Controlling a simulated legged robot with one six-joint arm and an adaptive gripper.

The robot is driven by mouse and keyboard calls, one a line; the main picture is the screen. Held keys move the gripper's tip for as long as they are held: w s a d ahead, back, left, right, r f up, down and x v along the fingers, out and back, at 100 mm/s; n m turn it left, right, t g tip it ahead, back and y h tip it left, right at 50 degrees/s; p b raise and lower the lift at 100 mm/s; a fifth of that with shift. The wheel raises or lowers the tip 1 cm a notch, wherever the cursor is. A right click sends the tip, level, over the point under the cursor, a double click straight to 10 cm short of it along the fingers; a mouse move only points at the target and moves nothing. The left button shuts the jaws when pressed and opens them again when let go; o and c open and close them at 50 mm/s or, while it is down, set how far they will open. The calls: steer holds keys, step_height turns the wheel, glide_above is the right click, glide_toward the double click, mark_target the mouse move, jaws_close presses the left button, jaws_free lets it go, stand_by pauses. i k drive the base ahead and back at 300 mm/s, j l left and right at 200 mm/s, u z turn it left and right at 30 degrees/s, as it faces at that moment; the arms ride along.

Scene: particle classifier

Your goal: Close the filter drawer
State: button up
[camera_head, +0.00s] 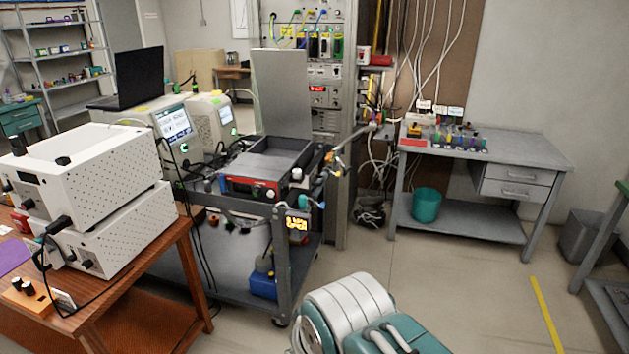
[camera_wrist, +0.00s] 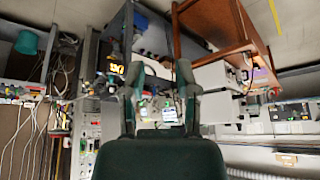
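A dark grey open-topped box (camera_head: 262,158), which may be the filter drawer, sits on the cart in the head view. It has a red and black front panel (camera_head: 252,187) with a knob, and a grey panel (camera_head: 281,92) stands upright behind it. I cannot tell how far any drawer is pulled out. My gripper (camera_wrist: 158,82) shows in the wrist view with its two fingers apart and nothing between them. The wrist picture is upside down, and the cart and instruments lie beyond the fingers.
The grey cart (camera_head: 285,262) carries instruments and cables. A wooden table with white boxes (camera_head: 95,190) stands at the left. A grey workbench (camera_head: 490,148) with drawers and a teal bin (camera_head: 426,205) stands at the right.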

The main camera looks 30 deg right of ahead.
mark_target(307, 182)
steer(key=i+l+z, duration=0.3)
steer(key=i+l, duration=1.4)
steer(key=i, duration=0.1)
